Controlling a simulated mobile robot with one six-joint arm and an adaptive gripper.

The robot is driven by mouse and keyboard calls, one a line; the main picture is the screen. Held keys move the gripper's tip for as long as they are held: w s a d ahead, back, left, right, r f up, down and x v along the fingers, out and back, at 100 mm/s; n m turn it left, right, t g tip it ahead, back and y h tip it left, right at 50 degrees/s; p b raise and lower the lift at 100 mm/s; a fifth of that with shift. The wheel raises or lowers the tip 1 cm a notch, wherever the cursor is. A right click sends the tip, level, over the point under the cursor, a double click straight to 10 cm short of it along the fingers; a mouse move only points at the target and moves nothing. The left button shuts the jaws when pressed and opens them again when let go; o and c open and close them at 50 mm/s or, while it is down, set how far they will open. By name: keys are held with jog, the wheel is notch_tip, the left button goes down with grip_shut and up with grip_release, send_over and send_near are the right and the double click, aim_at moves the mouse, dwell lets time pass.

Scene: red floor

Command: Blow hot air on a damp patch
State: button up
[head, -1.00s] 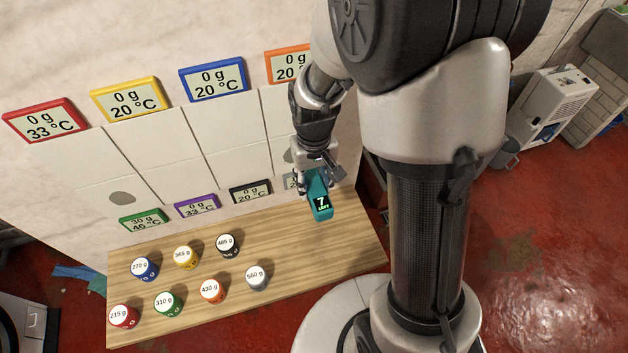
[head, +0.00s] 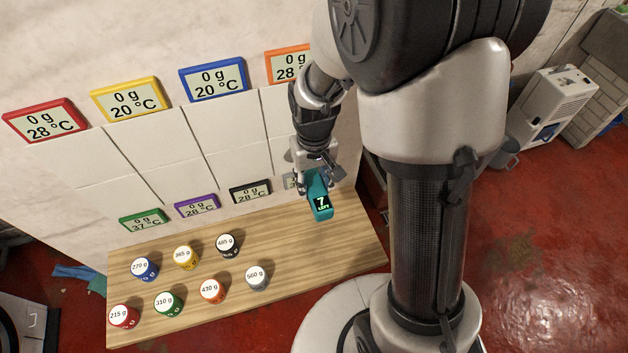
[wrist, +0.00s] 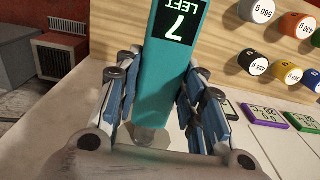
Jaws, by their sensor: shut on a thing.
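My gripper (head: 316,172) is shut on a teal hand-held device (head: 322,204) whose dark screen reads "7 LEFT". The device also shows between the fingers in the wrist view (wrist: 168,75). It is held in front of the right end of the white tiled panel (head: 150,158). No grey damp patch shows on the visible tiles; the tile behind my gripper is partly hidden. The green-framed display (head: 144,220) reads 37 °C, its upper line unclear. The purple-framed display (head: 197,206) and black-framed display (head: 250,191) read about 28 °C.
Red (head: 45,121), yellow (head: 129,99), blue (head: 213,78) and orange (head: 288,64) framed displays run above the tiles. Several weight-marked pots, such as the grey one (head: 257,278), stand on the wooden board (head: 340,255). A white appliance (head: 550,105) stands at right.

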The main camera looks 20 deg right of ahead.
aim_at(321, 201)
jog(key=shift+w+r, duration=0.15)
jog(key=shift+w, duration=0.15)
jog(key=shift+s, duration=2.95)
